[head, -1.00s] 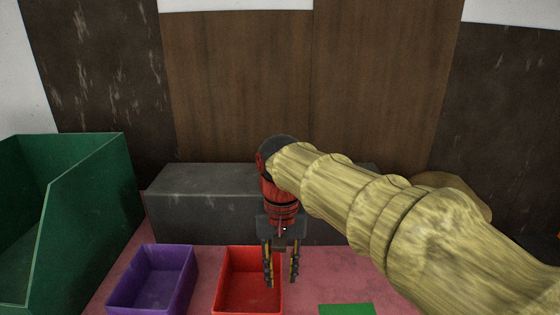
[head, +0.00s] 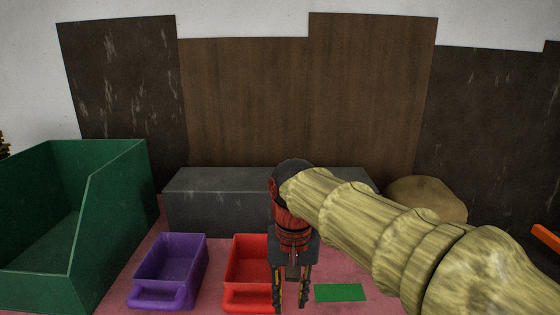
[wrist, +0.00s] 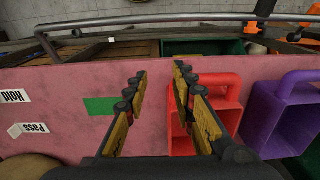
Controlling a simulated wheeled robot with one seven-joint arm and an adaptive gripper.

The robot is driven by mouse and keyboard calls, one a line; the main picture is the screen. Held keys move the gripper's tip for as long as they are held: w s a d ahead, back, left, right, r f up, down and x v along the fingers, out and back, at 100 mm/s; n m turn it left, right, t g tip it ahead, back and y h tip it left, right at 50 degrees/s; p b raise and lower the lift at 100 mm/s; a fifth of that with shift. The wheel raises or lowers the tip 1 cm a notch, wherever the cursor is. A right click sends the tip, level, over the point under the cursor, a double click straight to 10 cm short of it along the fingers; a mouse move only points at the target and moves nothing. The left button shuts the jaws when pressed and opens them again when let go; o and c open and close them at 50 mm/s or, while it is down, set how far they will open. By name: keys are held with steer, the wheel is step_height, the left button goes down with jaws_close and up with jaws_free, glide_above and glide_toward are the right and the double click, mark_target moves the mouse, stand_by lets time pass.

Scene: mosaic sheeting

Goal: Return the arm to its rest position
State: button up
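My gripper (head: 291,292) hangs pointing down at the end of my arm, in front of the right side of the red bin (head: 245,262) in the head view. Its two fingers are apart with nothing between them. The wrist view also shows my gripper (wrist: 161,72) open and empty, with pink surface visible between the fingers. My arm reaches in from the right and hides part of the pink table.
A purple bin (head: 168,262) stands left of the red bin, and a large green container (head: 115,215) is farther left. A green patch (head: 340,292) lies on the pink table. A dark grey block (head: 220,205) is behind. HOLD (wrist: 14,96) and PASS (wrist: 30,129) labels show in the wrist view.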

steer(key=s+d+f+t, duration=0.2)
steer(key=s+d+t, duration=0.1)
steer(key=s+d, duration=0.5)
steer(key=s+d+f+t, duration=0.2)
steer(key=s+d+f, duration=0.1)
steer(key=s+d, duration=0.5)
step_height(320, 180, down, 23)
steer(key=b, duration=2.3)
steer(key=shift+w+d, duration=0.2)
steer(key=shift+d, duration=0.25)
